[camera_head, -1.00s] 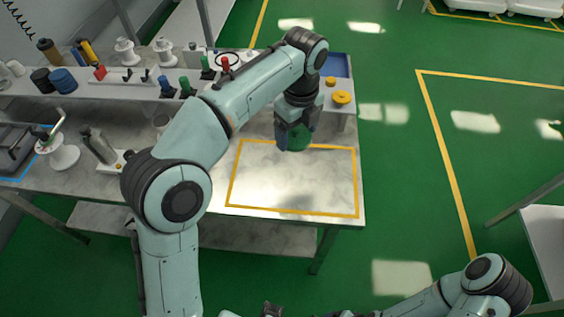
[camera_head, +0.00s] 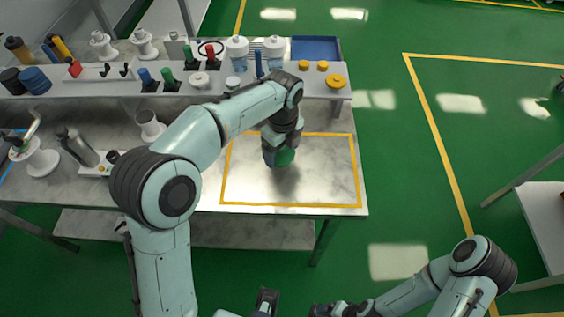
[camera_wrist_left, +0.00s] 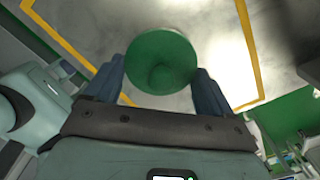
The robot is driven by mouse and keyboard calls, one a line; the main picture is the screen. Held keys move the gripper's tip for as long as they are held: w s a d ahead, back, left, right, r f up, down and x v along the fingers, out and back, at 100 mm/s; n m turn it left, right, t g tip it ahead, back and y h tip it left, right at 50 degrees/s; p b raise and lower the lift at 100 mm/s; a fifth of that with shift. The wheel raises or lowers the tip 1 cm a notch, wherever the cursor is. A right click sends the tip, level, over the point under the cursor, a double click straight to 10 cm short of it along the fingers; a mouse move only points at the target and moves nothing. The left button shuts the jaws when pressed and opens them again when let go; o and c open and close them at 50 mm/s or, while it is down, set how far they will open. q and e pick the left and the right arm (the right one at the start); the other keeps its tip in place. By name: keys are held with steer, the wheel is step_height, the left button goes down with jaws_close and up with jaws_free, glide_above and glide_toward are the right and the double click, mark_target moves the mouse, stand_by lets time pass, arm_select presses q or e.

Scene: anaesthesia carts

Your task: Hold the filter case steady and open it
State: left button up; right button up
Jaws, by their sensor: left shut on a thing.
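The filter case, a round green piece (camera_head: 286,157), is at my left gripper (camera_head: 278,156) in the head view, over the upper middle of the yellow-outlined area. In the left wrist view its green round top (camera_wrist_left: 162,60) with a raised centre sits between the two dark blue fingers of the left gripper (camera_wrist_left: 160,85), which is shut on it. Its lower part is hidden, and I cannot tell whether it touches the table. My right gripper (camera_head: 322,310) is low at the bottom edge, away from the case and partly cut off; its jaws are unclear.
The yellow-outlined area (camera_head: 320,190) on the grey bench is otherwise clear. Behind it a raised shelf carries white bottles (camera_head: 237,55), yellow discs (camera_head: 336,81) and a blue tray (camera_head: 316,47). Green floor lies right.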

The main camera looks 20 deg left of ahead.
mark_target(282, 162)
arm_select(q)
steer(key=shift+f+b, duration=0.35)
steer(key=shift+f, duration=2.4)
steer(key=shift+f, duration=0.1)
steer(key=o, duration=1)
step_height(282, 162, up, 12)
steer(key=shift+d+r+p, duration=0.1)
steer(key=shift+r+p, duration=0.05)
steer(key=shift+p, duration=0.95)
